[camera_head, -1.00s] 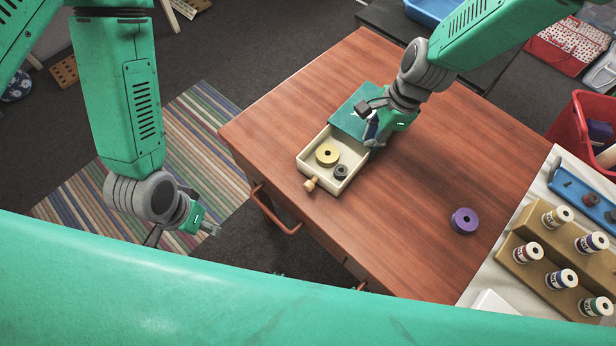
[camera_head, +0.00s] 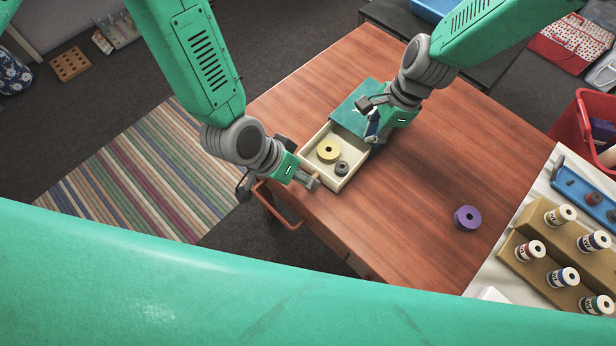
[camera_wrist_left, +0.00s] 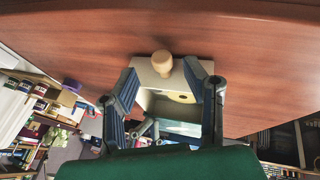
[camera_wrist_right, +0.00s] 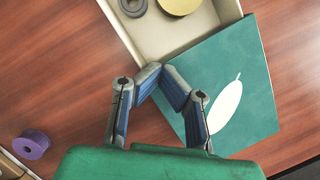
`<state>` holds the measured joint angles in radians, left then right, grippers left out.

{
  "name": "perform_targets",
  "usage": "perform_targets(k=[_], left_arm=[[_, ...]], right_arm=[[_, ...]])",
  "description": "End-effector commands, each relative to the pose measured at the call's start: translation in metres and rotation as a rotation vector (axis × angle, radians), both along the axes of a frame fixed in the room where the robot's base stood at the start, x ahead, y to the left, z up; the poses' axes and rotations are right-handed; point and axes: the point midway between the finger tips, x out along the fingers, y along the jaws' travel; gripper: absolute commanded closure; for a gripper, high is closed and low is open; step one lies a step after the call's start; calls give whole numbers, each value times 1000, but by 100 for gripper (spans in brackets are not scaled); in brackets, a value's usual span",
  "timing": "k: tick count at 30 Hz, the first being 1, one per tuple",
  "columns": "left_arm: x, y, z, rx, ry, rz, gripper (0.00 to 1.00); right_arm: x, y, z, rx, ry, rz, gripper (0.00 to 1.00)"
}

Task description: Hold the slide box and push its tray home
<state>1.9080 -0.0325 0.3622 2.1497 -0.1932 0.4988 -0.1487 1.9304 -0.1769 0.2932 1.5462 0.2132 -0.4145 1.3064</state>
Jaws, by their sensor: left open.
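The slide box has a green sleeve (camera_head: 352,109) with a white leaf mark, which also shows in the right wrist view (camera_wrist_right: 245,85). Its cream tray (camera_head: 347,180) sticks well out towards the front left, with a wooden knob (camera_wrist_left: 162,62) on its end. My left gripper (camera_head: 312,180) is open at the knob end; in the left wrist view its fingers stand apart on either side of the tray front. Whether they touch is unclear. My right gripper (camera_wrist_right: 160,72) has its fingertips together at the sleeve's side edge, near where the tray comes out.
A yellow spool (camera_head: 328,150) and a small grey ring (camera_head: 342,168) lie in the tray. A purple spool (camera_head: 467,217) lies on the wooden table (camera_head: 430,180). A thread rack (camera_head: 540,265) stands at the right. A table handle (camera_head: 275,207) sticks out at the front left.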

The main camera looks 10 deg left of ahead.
Motion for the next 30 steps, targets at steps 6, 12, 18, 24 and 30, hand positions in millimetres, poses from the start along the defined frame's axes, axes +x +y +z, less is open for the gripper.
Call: perform_targets(k=[6,12,18,24,30], left_arm=[[5,-11,-22,0,0,0,60],[5,-13,-26,0,0,0,60],[5,-13,-26,0,0,0,74],[6,-13,-25,0,-1,0,100],[26,-24,-26,-2,-6,-1,100]], right_arm=[[0,0,-1,-1,0,0,100],[0,0,-1,-1,-1,0,100],[0,0,-1,-1,-1,0,100],[0,0,-1,0,-1,0,100],[0,0,-1,0,-1,0,100]])
